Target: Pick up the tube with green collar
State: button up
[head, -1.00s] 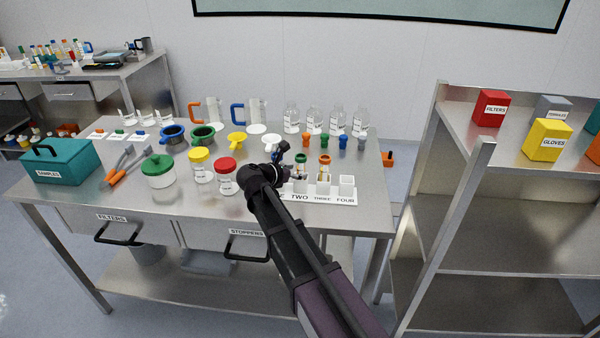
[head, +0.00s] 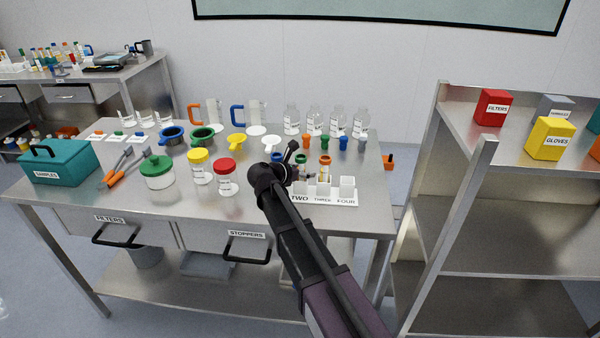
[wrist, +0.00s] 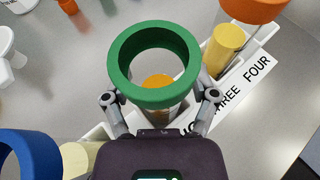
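The tube with the green collar stands in the white rack, its wide green collar (wrist: 152,65) filling the middle of the wrist view. Orange shows through the ring. In the head view the green collar (head: 301,159) is small and partly hidden by my wrist. My gripper (wrist: 160,96) is over this tube, its fingers spread to either side of the collar's near edge. The fingertips are partly hidden by the collar, and I see no clear grip. The white rack (head: 345,199) has labels reading TWO, THREE and FOUR.
A tube with a blue collar (wrist: 28,160) is close at lower left, and one with an orange collar (wrist: 255,8) at upper right. Red-lidded (head: 226,170) and yellow-lidded (head: 199,157) jars stand left of my arm. Small stoppers and bottles (head: 291,118) stand behind the rack.

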aim_at(304, 155)
jog(key=c, duration=1)
jog(key=shift+o, duration=0.2)
jog(key=shift+r, duration=0.1)
notch_tip(304, 155, up, 10)
jog(key=p, duration=1)
dwell(0.6)
